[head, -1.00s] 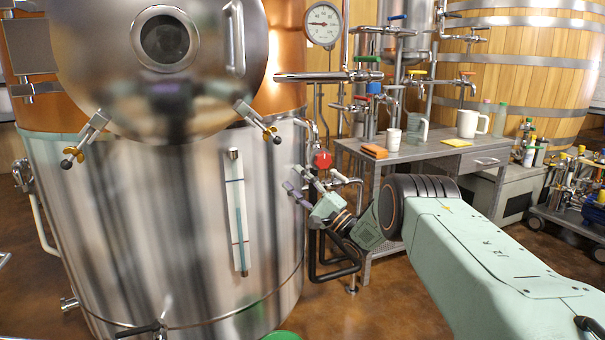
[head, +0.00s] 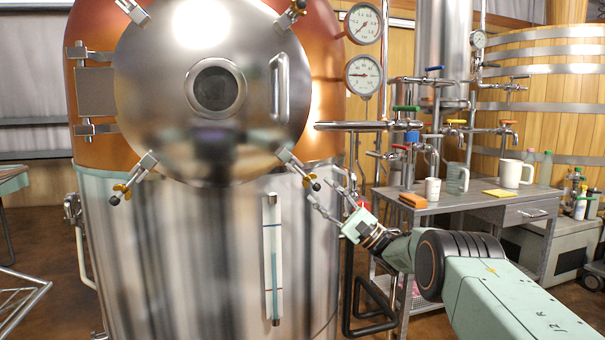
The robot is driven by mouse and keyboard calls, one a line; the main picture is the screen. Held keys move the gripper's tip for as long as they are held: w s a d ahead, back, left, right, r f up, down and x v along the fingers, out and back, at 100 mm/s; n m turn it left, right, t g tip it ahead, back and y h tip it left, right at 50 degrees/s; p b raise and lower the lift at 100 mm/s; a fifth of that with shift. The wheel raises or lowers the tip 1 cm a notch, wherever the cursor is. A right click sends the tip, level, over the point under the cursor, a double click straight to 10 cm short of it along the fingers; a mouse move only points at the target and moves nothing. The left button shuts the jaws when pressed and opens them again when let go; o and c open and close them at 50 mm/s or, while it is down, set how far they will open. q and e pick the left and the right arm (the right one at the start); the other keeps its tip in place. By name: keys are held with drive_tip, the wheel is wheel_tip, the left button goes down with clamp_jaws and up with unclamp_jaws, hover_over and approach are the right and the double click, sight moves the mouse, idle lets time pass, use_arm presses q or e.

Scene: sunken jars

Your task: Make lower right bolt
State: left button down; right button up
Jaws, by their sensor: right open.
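The lower right bolt (head: 293,164) sits at the lower right rim of the round steel hatch (head: 160,90). It has a steel shank, a brass wing nut and a black knob, and it slants down to the right. The hatch appears to lie against the tank. My right gripper (head: 324,191) is open and empty, just right of the black knob, with its fingers pointing up and left. I cannot tell whether a finger touches the knob. My left gripper is not in view.
Other bolts sit on the hatch rim, one at lower left (head: 134,178). A sight gauge (head: 273,258) runs down the tank below the bolt. A steel pipe (head: 365,126) with valves is above my right gripper. A metal table (head: 455,205) with mugs stands right.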

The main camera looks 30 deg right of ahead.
sight(305, 177)
drive_tip(key=shift+b+x, duration=0.45)
drive_tip(key=shift+x, duration=0.85)
